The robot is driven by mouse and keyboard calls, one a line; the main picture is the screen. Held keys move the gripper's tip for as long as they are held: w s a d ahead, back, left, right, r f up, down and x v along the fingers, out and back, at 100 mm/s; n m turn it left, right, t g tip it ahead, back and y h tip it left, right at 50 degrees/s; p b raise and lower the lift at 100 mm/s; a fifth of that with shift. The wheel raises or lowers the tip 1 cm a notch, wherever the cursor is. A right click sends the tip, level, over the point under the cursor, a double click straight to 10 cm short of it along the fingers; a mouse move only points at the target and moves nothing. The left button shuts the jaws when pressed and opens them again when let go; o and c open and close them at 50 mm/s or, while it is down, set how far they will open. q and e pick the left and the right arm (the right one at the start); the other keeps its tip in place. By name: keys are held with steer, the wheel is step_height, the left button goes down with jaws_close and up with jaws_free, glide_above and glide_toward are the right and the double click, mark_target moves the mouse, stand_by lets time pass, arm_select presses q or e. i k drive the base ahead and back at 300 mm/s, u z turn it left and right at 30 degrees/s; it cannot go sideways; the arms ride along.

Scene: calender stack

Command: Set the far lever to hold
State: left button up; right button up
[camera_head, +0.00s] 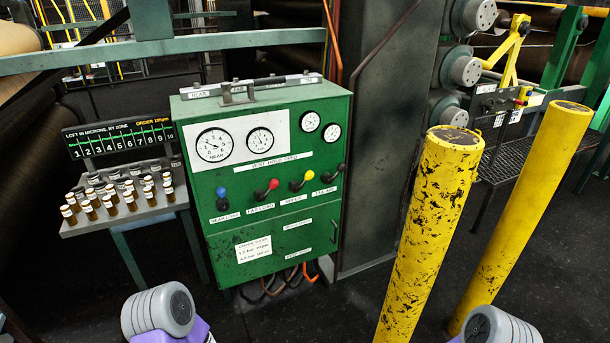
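The green control cabinet (274,225) stands in the middle of the view. A row of levers crosses its front below a strip (274,161) reading "VENT HOLD FEED". The far load lever (273,184) has a red knob and sits second from the left, above a label (260,208) that looks like "FAR LOAD". It tilts up to the right from its pivot. The blue near load lever (220,191) stands about upright. The yellow lever (308,175) and black lever (341,168) also tilt right. Neither gripper is in view; only parts of my arms show at the bottom.
Two yellow posts (429,230) (520,215) stand right of the cabinet. At left, a shelf (125,218) carries several small capped vials under a numbered display (118,139). A handled object (250,87) lies on the cabinet top. The space before the levers is clear.

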mark_target(273, 183)
steer(key=u, duration=0.3)
steer(key=i, duration=0.7)
steer(key=u, duration=0.7)
